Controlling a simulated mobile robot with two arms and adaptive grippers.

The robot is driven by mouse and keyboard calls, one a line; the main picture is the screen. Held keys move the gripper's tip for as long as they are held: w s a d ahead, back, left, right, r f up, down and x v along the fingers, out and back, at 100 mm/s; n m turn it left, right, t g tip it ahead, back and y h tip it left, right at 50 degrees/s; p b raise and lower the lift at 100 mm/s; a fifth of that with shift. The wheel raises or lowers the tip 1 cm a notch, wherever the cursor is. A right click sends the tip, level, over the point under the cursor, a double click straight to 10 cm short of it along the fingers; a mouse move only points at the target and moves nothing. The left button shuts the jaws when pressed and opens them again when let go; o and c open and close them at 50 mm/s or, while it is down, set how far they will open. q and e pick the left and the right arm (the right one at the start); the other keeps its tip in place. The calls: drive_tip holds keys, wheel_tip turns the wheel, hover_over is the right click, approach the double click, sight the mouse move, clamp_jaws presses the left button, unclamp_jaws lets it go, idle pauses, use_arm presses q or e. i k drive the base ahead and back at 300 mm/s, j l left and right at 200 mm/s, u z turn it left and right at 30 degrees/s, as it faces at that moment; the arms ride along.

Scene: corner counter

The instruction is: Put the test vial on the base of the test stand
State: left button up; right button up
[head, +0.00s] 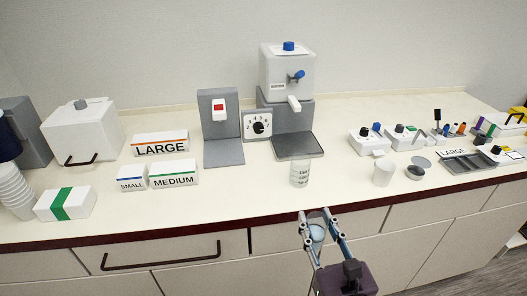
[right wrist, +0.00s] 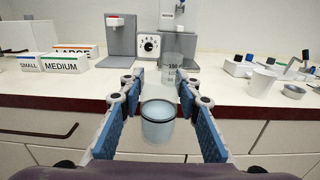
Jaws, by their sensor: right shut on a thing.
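My right gripper (head: 318,222) is in front of the counter's front edge. It is shut on a small translucent bluish cup-like vial (right wrist: 158,122), held upright between the blue finger pads; the vial also shows in the head view (head: 317,236). A grey upright stand (head: 218,105) with a red display and a flat grey base (head: 224,153) stands at the back of the counter, ahead and left of the gripper; it looks like the test stand. It also shows in the right wrist view (right wrist: 115,36). The base is bare. My left gripper is not in view.
A clear marked beaker (head: 300,173) stands on the counter just beyond my gripper. A grey dial box (head: 258,125) and a white dispenser (head: 287,72) with a dark tray stand right of the stand. LARGE and MEDIUM (head: 174,174) boxes stand left. Counter before the stand is clear.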

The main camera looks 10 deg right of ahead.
sight(223, 153)
drive_tip(key=i+j+z, duration=0.55)
drive_tip(key=j+z, duration=0.2)
drive_tip(key=i+j, duration=0.15)
drive_tip(key=j, duration=0.2)
drive_tip(key=i+j, duration=0.15)
drive_tip(key=j, duration=0.2)
